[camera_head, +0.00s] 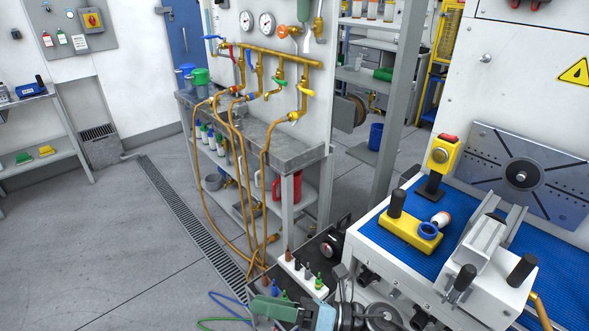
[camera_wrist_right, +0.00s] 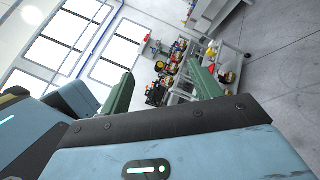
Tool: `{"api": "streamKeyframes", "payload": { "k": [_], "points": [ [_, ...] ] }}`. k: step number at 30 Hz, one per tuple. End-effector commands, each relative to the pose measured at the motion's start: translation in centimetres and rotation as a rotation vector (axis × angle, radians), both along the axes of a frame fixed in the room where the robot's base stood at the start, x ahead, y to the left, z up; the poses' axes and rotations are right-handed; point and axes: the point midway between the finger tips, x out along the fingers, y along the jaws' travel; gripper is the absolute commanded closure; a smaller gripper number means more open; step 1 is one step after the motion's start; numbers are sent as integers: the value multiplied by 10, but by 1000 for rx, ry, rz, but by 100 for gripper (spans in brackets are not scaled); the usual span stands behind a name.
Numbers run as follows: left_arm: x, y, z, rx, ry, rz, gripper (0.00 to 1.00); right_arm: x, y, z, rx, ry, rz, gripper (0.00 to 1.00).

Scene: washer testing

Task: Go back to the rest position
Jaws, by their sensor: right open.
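My right gripper (camera_head: 274,308) shows at the bottom middle of the head view, with a green finger and a light blue body, partly cut off by the lower edge. In the right wrist view its two green fingers (camera_wrist_right: 161,72) stand wide apart with nothing held between them. Beyond them the wrist view shows distant carts with assorted parts (camera_wrist_right: 177,70) and pale floor. My left gripper is in neither view.
A blue-topped workbench (camera_head: 378,238) with a yellow fixture (camera_head: 408,232) and clamp stands at right. Orange hoses (camera_head: 264,190) hang from a brass manifold (camera_head: 290,58) beside a grey shelf (camera_head: 285,155). A small white rack (camera_head: 301,277) sits near my gripper. Open floor (camera_head: 85,235) lies left.

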Motion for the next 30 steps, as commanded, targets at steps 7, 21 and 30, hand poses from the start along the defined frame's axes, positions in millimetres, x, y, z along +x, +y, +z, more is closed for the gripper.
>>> {"api": "streamKeyframes", "payload": {
  "k": [7, 21, 30],
  "points": [
    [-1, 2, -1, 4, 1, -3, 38, 27, -57, -36, 367, 684, -345, 37],
    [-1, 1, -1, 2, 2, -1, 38, -66, -214, -227, 1030, 1843, -1006, 37],
    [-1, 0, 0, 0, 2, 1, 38, -137, -249, -274, 1237, 2116, -1208, 37]
  ]
}}
